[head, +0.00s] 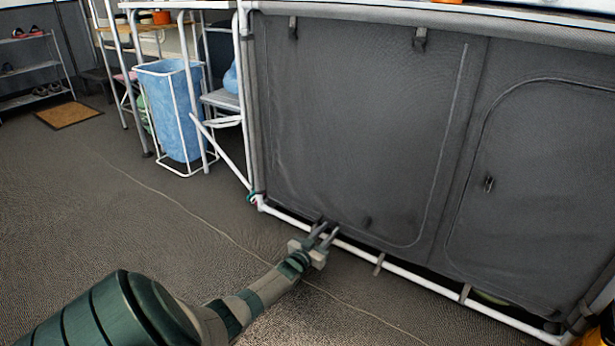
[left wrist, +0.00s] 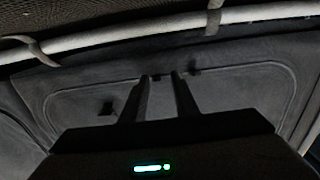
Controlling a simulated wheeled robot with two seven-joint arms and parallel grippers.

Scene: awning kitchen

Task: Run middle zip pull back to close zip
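The grey fabric cabinet front (head: 350,110) has a left panel whose zip seam (head: 447,125) runs down its right side and curves along the bottom. My left gripper (head: 328,227) is low at the bottom edge of this panel, its two fingers apart and pointing at the fabric. In the left wrist view, my left gripper (left wrist: 160,78) has a gap between its fingers, with a small dark piece (left wrist: 157,76) near the tips; I cannot tell whether it is the zip pull. Another small dark piece (left wrist: 195,70) is just right of them. My right gripper is not in view.
A second panel on the right has a zip pull (head: 489,184) on its front. A white bottom rail (head: 400,272) runs just below the fabric, close to my gripper. A blue laundry bag (head: 168,110) in a white frame stands left. The floor (head: 130,210) in front is clear.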

